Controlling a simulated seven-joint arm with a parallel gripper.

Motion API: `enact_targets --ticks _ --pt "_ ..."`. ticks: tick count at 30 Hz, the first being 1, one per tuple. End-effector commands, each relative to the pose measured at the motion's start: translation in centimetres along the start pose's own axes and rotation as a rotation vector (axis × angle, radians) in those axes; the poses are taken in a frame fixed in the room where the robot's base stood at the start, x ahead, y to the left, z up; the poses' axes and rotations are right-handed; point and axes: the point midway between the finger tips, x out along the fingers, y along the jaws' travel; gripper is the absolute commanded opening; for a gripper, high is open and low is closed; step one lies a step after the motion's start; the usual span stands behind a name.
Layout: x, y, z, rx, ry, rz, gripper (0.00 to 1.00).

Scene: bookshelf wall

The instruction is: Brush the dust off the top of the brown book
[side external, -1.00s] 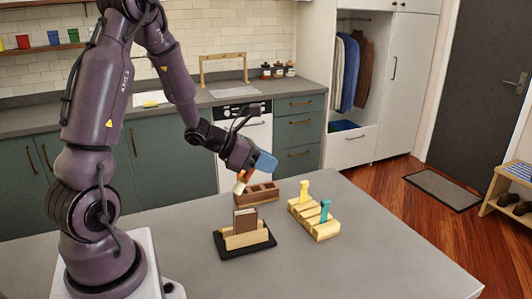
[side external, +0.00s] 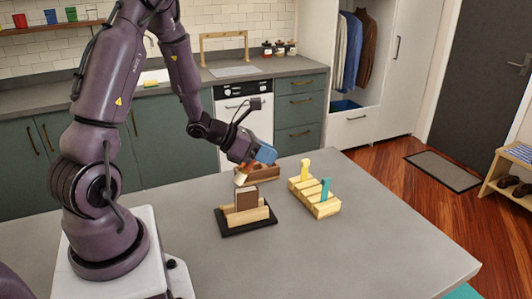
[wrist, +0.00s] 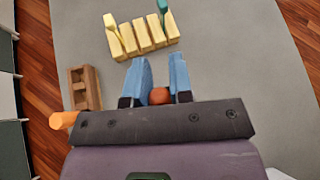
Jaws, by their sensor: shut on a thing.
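The brown book (side external: 246,199) stands upright in a light wooden holder (side external: 248,217) on a black base (side external: 249,229) in the side view. My gripper (side external: 262,156), with blue fingers, is above and slightly behind the book. It is shut on a brush, whose pale end (side external: 240,178) hangs just above the book's top; I cannot tell whether it touches. In the wrist view, a reddish-brown round part of the brush (wrist: 160,96) shows between the fingertips. The book is not visible there. Dust is too small to make out.
A yellow slotted rack (side external: 315,199) with yellow and teal upright pieces stands to the right. The grey table (side external: 380,235) is clear in front and right.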

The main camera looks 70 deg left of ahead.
Motion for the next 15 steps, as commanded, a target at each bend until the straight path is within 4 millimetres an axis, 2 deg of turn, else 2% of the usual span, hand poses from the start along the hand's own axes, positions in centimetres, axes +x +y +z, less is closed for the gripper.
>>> enact_targets --ticks 15 --pt "0.40 0.12 -0.75 -0.001 0.000 0.000 0.00"
